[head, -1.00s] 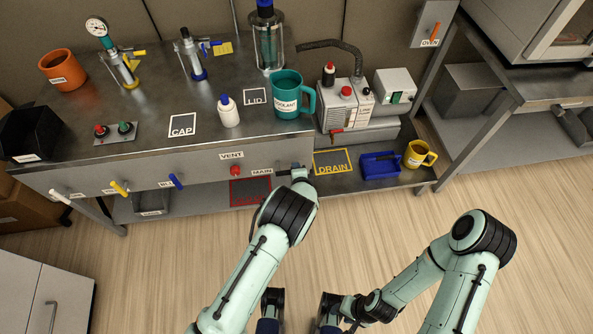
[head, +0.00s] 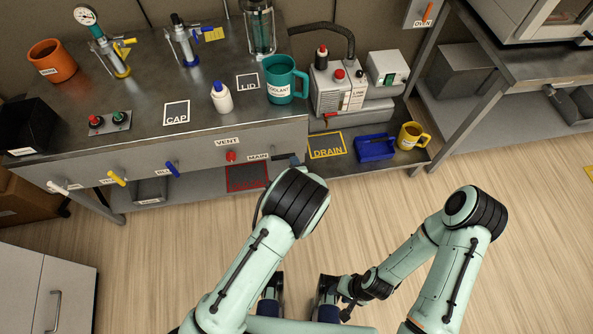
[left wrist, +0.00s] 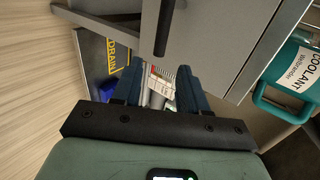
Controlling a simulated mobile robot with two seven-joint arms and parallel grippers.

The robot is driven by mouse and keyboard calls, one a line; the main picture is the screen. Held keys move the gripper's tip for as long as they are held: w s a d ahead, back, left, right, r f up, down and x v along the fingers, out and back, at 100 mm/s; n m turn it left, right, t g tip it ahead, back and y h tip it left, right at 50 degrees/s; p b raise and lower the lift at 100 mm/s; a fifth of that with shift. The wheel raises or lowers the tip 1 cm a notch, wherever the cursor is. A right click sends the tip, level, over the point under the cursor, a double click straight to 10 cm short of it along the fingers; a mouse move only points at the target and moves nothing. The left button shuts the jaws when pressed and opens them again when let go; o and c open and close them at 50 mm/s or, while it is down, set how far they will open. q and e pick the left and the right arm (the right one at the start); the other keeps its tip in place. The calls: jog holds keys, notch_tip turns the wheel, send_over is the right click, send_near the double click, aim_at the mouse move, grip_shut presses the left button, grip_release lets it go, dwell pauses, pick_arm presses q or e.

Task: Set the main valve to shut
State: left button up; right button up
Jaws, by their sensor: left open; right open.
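The main valve's label, MAIN (head: 258,156), is on the bench front panel, right of the red vent handle (head: 231,156). In the head view my left arm hides the main valve. In the left wrist view a black handle (left wrist: 164,25), apparently the main valve's, sticks out from the grey panel. My left gripper (left wrist: 157,75) is open, its blue fingers apart, with the handle's end just ahead of the gap. Nothing is seen held. In the head view only a bit of a blue finger shows. My right gripper (head: 300,305) is open, low in the picture, away from the bench.
The DRAIN mat (head: 327,146), a blue tray (head: 375,148) and a yellow mug (head: 411,136) are on the lower shelf. A teal coolant mug (head: 284,80) stands near the bench edge. White, yellow and blue handles (head: 171,169) line the panel's left. The floor in front is clear.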

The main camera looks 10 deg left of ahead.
pick_arm(q)
jog(key=shift+v, duration=1.75)
pick_arm(e)
jog(key=shift+r, duration=0.2)
pick_arm(q)
jog(key=s+a+f+n+g+h+p, duration=0.1)
jog(key=s+a+f+n+g+p, duration=0.1)
jog(key=s+a+f+n+g, duration=0.45)
jog(key=s+a+f+n+g+h+p, duration=0.1)
jog(key=s+a+f+n+p, duration=0.2)
jog(key=s, duration=0.6)
jog(key=s+r+n+g+h+p, duration=0.1)
jog(key=s+r+n+g+h, duration=0.1)
jog(key=s+n, duration=0.2)
jog(key=s+d+r+n+g+h+p, duration=0.1)
jog(key=s+n, duration=0.4)
jog(key=s, duration=0.6)
jog(key=shift+s+d+r+g+h+p, duration=0.2)
jog(key=shift+d+r+g+h+p, duration=0.15)
jog(key=shift+r+g+h+p, duration=0.45)
pick_arm(e)
notch_tip(320, 180, up, 8)
jog(key=w, duration=0.2)
pick_arm(q)
jog(key=shift+a+n, duration=0.1)
jog(key=shift+n, duration=0.15)
pick_arm(e)
jog(key=shift+w+r, duration=0.15)
